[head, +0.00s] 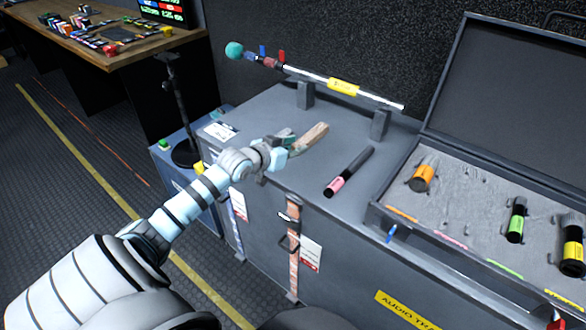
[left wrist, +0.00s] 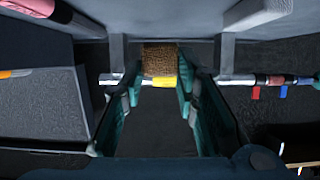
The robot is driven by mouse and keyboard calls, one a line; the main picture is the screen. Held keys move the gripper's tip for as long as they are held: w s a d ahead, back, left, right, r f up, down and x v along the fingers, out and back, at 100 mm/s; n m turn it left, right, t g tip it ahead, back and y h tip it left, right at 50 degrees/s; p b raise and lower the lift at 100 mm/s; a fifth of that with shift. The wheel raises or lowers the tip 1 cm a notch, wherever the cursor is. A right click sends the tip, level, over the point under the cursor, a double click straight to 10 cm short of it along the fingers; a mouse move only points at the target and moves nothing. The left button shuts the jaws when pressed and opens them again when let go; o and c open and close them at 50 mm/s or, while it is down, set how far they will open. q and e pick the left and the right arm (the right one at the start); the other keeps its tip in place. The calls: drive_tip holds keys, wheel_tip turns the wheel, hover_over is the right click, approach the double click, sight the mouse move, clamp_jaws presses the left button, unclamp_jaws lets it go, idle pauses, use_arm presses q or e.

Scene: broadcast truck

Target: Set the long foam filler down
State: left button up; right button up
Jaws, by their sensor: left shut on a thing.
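The long foam filler (head: 312,137) is a tan-brown bar above the grey case top (head: 262,118). My left gripper (head: 285,146) is shut on its near end, and the bar points away to the back right. I cannot tell whether it touches the case top. In the left wrist view the brown textured end of the filler (left wrist: 160,58) sits between the teal fingers of my left gripper (left wrist: 158,100). My right gripper is not in view.
A boom pole with a yellow tag (head: 343,87) rests on two grey stands behind the filler. A black and pink marker-like tube (head: 349,171) lies to the right. An open foam-lined case (head: 468,190) holds several coloured items. A black stand (head: 178,110) is at left.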

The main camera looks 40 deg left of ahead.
sight(294, 173)
use_arm(q)
wheel_tip(294, 173, down, 6)
drive_tip(key=shift+f+b, duration=0.1)
drive_tip(key=shift+b, duration=0.85)
drive_tip(key=shift+f, duration=0.1)
drive_tip(key=o, duration=0.8)
drive_tip(key=shift+c, duration=0.2)
